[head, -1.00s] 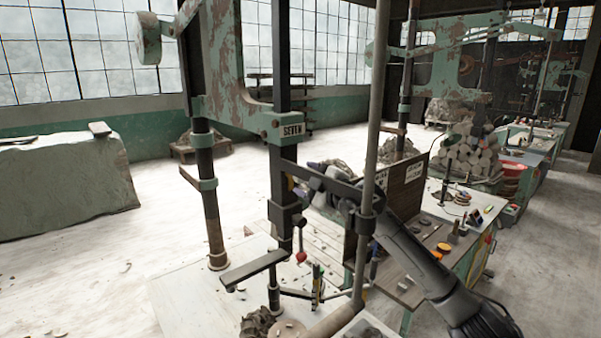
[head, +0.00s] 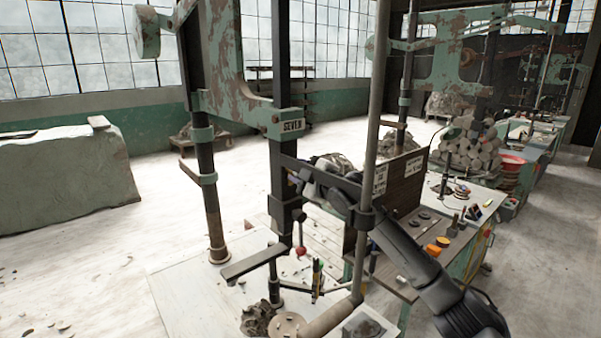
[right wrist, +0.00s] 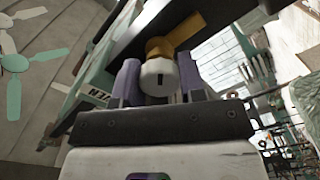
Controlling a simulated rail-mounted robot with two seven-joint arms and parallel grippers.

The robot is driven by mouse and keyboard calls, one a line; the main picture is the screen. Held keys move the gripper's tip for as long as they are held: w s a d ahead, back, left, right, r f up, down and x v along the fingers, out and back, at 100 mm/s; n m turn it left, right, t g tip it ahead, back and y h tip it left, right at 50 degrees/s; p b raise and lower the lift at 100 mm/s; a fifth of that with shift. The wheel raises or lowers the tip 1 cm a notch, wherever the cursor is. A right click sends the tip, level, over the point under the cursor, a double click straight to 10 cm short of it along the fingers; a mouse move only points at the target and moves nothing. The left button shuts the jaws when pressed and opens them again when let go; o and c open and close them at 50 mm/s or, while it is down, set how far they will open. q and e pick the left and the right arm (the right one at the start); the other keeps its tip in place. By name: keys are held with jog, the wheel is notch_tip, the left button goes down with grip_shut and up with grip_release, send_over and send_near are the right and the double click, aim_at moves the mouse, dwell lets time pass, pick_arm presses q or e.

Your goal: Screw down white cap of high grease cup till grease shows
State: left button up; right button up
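The white cap (right wrist: 159,78) shows in the right wrist view, with a dark slot mark on its face. It sits on a yellow-brown grease cup (right wrist: 175,43) under a dark beam. The two purplish fingers of my right gripper (right wrist: 159,74) stand on either side of the cap, with no clear gap; whether they press on it I cannot tell. In the head view my right gripper (head: 303,176) is at the dark post of the press marked SEVEN (head: 291,124), partly hidden by a bar. The cap and any grease cannot be made out there. My left gripper is not in view.
The press's rods and crossbar (head: 330,180) stand close around my right arm. Below is a pale table (head: 190,290) with clay trimmings (head: 258,318) and a round disc (head: 287,325). A bench with a dark board (head: 410,185) and small tools stands right.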

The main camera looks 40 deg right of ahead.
jog(key=c, duration=0.4)
jog(key=shift+m, duration=0.3)
jog(key=m+p, duration=0.2)
jog(key=shift+m, duration=0.4)
jog(key=m+p, duration=0.3)
jog(key=m, duration=0.2)
jog(key=m+p, duration=0.3)
jog(key=m, duration=0.3)
jog(key=shift+r+m+p, duration=0.1)
jog(key=shift+m+p, duration=0.85)
jog(key=shift+m, duration=0.35)
jog(key=shift+m+p, duration=0.5)
jog(key=shift+m, duration=0.3)
jog(key=shift+d+f, duration=0.1)
jog(key=shift+f, duration=0.1)
